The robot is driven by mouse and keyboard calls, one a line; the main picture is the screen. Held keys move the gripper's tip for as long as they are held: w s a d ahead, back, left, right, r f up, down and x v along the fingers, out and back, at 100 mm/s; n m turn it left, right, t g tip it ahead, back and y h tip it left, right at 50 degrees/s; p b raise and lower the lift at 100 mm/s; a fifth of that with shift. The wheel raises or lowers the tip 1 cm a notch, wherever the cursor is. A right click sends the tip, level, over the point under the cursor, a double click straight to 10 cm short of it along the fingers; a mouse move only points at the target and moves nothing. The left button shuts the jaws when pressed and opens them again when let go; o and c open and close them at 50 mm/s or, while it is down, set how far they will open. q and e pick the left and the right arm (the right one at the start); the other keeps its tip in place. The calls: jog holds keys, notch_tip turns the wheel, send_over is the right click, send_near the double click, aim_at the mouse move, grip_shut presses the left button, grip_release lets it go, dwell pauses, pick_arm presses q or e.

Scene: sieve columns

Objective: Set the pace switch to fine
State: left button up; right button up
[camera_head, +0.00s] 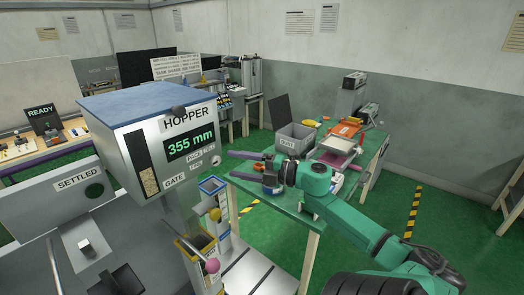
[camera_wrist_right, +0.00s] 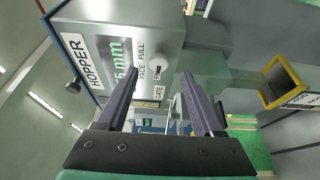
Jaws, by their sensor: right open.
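The hopper (camera_head: 163,135) is a grey box with a blue top and a green display reading 355 mm. Its face carries the labels PACE, FULL, FINE and GATE. The pace switch (camera_head: 216,160) is a small pale knob beside these labels; in the right wrist view it is a white knob (camera_wrist_right: 157,66) between FULL and FINE. I cannot tell which label it points to. My right gripper (camera_head: 232,164) is open and empty, just right of the hopper face. In the right wrist view the knob appears between its fingertips (camera_wrist_right: 157,73), apart from them. My left gripper is not in view.
A SETTLED panel (camera_head: 75,190) is at left. A green table (camera_head: 300,205) with a grey bin (camera_head: 294,140) lies behind my right arm.

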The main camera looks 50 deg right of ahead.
jog(key=b+v, duration=0.1)
jog(key=v, duration=0.8)
jog(key=shift+s+b, duration=0.2)
jog(key=shift+b, duration=0.2)
